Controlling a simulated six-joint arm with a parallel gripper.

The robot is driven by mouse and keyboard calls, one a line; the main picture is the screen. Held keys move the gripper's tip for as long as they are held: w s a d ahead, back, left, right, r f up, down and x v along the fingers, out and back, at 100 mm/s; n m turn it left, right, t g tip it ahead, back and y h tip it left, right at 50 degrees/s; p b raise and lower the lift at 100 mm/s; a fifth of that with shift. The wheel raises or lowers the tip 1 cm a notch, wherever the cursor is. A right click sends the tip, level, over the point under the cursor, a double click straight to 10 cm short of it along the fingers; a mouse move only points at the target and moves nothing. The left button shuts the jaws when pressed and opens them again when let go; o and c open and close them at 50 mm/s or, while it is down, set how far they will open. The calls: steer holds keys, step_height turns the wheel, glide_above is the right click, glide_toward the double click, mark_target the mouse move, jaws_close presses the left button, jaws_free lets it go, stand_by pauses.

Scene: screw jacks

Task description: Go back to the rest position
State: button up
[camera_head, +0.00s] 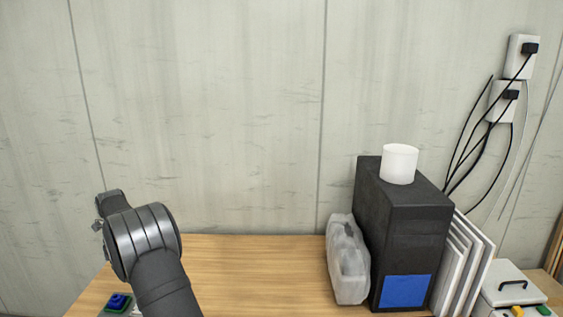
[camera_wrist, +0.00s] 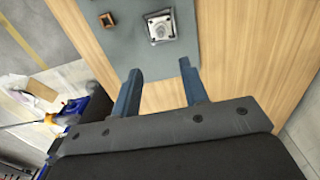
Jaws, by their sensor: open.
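My gripper (camera_wrist: 158,76) is open and empty in the wrist view, its two blue fingers spread apart. It is over the wooden table (camera_wrist: 237,60), with a grey mat (camera_wrist: 115,42) beyond the fingertips. A metal screw jack with a square plate (camera_wrist: 162,26) stands on the mat ahead of the fingers, apart from them. In the head view my arm reaches up at the left and the gripper's fingers cannot be made out.
A black box (camera_head: 402,225) with a white cup (camera_head: 399,164) on top stands at the table's right. A clear plastic container (camera_head: 347,262) and white panels (camera_head: 462,262) flank it. A small brown square part (camera_wrist: 107,20) lies on the mat. The wooden table's middle (camera_head: 258,270) is clear.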

step_height(320, 180, down, 14)
steer(key=shift+f, duration=0.2)
steer(key=shift+r, duration=0.1)
stand_by(0.3)
step_height(320, 180, up, 17)
stand_by(0.6)
